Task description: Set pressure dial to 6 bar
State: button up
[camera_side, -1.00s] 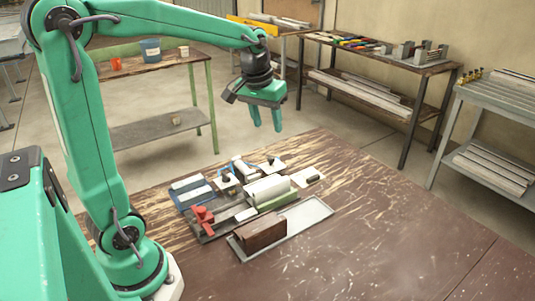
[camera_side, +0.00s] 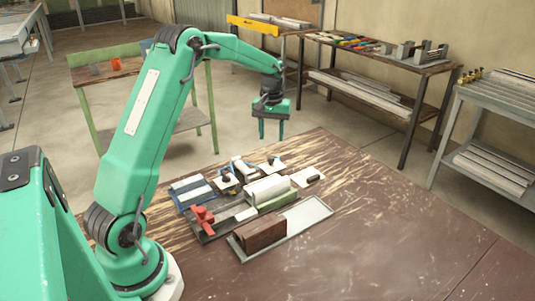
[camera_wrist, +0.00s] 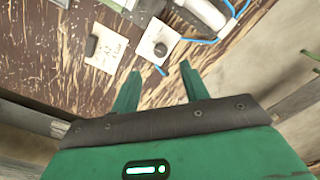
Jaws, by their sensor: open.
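Two white plates with black knobs stand at the back of the bench in the side view, one at the back (camera_side: 272,164) and one further left (camera_side: 227,180). I cannot tell for sure which is the pressure dial. The back one appears in the wrist view as a white plate with a round dark knob (camera_wrist: 160,49), just beyond my fingertips; its scale is unreadable. My gripper (camera_side: 271,137) hangs above the bench's back edge, pointing down, apart from the plates. Its fingers (camera_wrist: 158,74) are open and empty.
A white plate with a dark block (camera_wrist: 92,46) lies beside the knob plate. A pale cylinder (camera_wrist: 207,12) with a blue hose is on the other side. Red clamp (camera_side: 203,217), white profile (camera_side: 267,188) and brown block (camera_side: 260,234) stand in front. The bench's right side is clear.

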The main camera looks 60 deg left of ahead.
aim_at(271, 157)
jog(key=shift+a+f, duration=0.1)
jog(key=shift+f, duration=0.2)
jog(key=shift+f, duration=3.75)
grip_shut()
